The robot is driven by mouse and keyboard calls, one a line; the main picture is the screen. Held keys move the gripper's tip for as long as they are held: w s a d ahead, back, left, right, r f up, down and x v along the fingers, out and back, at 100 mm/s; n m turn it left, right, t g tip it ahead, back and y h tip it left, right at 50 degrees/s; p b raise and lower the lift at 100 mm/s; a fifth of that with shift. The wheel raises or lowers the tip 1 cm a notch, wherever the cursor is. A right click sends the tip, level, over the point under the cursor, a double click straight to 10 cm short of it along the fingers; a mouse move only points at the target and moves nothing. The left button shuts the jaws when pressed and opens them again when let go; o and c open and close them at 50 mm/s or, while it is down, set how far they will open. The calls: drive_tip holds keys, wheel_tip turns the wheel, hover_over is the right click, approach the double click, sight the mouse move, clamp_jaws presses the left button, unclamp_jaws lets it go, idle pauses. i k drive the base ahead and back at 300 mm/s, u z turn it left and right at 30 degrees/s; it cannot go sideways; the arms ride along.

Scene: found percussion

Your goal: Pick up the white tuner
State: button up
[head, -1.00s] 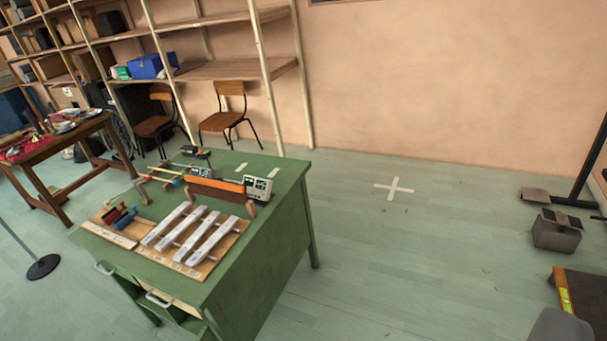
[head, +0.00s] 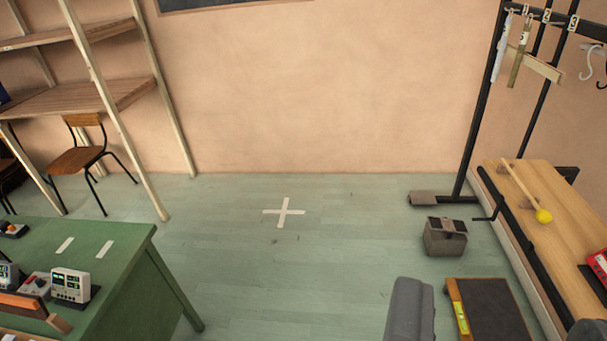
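A white boxy device (head: 71,285) with small dark displays stands on the green desk (head: 125,262) at the lower left; it may be the white tuner, but I cannot read any label. Another pale device (head: 8,274) is cut by the left edge. My gripper is not in view.
A wooden bench (head: 548,195) holds a yellow-headed mallet (head: 528,198). Floor around the white cross (head: 284,212) is clear.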

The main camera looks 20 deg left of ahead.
sight(73, 290)
drive_tip(key=u, duration=0.15)
drive_tip(key=i, duration=1.25)
drive_tip(key=u, duration=0.85)
drive_tip(key=i, duration=1.1)
drive_tip(key=u, duration=1.05)
drive_tip(key=i, duration=0.7)
drive_tip(key=u, duration=0.4)
